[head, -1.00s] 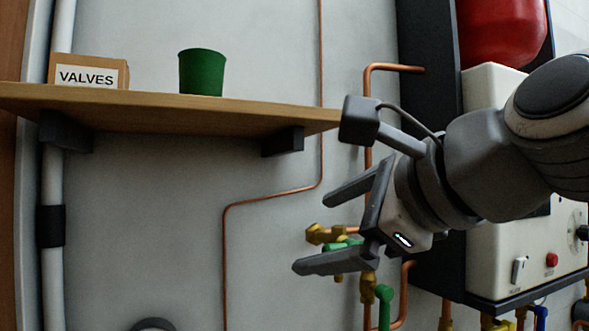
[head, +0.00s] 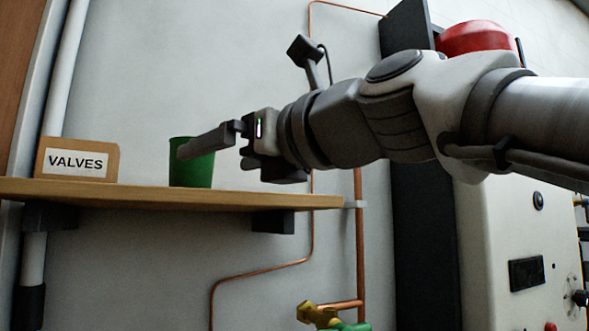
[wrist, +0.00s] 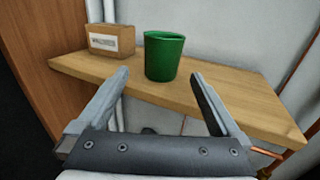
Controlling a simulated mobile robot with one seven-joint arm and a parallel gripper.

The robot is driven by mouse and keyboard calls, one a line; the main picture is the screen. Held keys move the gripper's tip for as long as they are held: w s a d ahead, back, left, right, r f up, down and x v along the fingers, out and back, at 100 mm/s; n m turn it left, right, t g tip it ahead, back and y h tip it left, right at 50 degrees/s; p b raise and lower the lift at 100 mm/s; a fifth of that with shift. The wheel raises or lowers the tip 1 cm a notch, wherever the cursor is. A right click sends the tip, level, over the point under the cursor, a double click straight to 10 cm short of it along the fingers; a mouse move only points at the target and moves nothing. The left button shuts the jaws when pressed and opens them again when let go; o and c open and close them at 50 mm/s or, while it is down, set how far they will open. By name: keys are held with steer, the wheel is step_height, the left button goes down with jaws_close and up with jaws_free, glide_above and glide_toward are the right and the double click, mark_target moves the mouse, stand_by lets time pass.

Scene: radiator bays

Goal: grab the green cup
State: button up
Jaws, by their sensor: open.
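The green cup (head: 196,172) stands upright on the wooden shelf (head: 150,194). In the wrist view the cup (wrist: 164,57) stands ahead of my gripper (wrist: 161,85), roughly in line with the gap between its fingers. The fingers are spread and nothing is between them. In the head view my gripper (head: 205,146) is at shelf height to the right of the cup, and one finger overlaps the cup's upper part in the picture. I cannot tell from this view whether it touches; the wrist view shows the cup beyond the fingertips.
A cardboard box labelled VALVES (head: 76,160) stands on the shelf left of the cup. Copper pipes (head: 359,240) run down the wall right of the shelf. A white boiler panel (head: 510,270) is at the right. The shelf right of the cup is clear.

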mark_target(203, 158)
steer(key=x, duration=0.3)
steer(key=shift+w+a, duration=0.1)
steer(key=shift+r+p+x, duration=0.2)
steer(key=shift+p+x, duration=0.3)
steer(key=shift+x, duration=0.8)
steer(key=shift+r+p+x, duration=0.2)
steer(key=shift+p+x, duration=0.3)
steer(key=shift+x, duration=0.85)
steer(key=shift+w, duration=0.1)
steer(key=c, duration=1.1)
steer(key=shift+c, duration=0.2)
steer(key=shift+r, duration=0.1)
step_height(203, 158, up, 14)
steer(key=p, duration=0.6)
steer(key=shift+r+b, duration=0.4)
steer(key=shift+r, duration=1.45)
